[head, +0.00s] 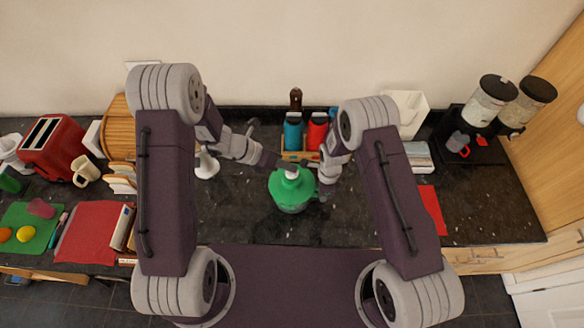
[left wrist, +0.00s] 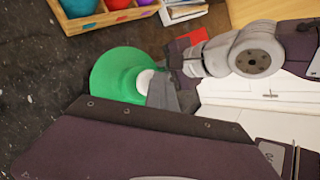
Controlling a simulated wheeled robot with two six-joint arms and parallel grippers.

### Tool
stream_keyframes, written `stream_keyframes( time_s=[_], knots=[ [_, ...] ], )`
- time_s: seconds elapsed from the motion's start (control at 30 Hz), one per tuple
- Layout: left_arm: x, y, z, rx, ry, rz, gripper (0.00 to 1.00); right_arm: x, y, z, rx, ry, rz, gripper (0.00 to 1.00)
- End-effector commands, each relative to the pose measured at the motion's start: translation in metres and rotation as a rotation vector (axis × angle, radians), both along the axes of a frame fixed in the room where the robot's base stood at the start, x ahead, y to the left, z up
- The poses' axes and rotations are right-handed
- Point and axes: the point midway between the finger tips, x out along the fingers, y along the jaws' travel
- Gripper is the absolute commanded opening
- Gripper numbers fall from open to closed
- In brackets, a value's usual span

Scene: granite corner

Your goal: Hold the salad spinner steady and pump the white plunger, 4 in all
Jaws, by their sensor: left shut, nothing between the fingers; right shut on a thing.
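The green salad spinner (head: 292,192) stands on the dark counter in front of me. Its green lid (left wrist: 112,72) also shows in the left wrist view. The white plunger (head: 291,173) sits at the middle of the lid and is partly hidden by my left gripper; it shows in the left wrist view too (left wrist: 146,82). My left gripper (head: 284,165) is shut and empty, right at the plunger; I cannot tell whether it touches. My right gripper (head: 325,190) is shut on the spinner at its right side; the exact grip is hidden.
A wooden caddy with blue and red containers (head: 317,132) stands close behind the spinner. A white paper-towel stand base (head: 206,168) is to the left. A red cloth (head: 432,208) lies to the right. Dispensers (head: 490,100) stand far right, a toaster (head: 54,146) far left.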

Motion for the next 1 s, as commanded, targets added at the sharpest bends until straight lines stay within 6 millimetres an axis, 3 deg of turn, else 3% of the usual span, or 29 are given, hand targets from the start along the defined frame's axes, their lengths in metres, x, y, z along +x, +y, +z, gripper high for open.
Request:
stream_keyframes(
  time_s=[1.0],
  knots=[
    [-0.0006,0.0004,-0.0084,0.003,0.002,-0.001,0.00,0.0004,0.0002,0.0004,0.000,-0.001,-0.001,0.00]
  ],
)
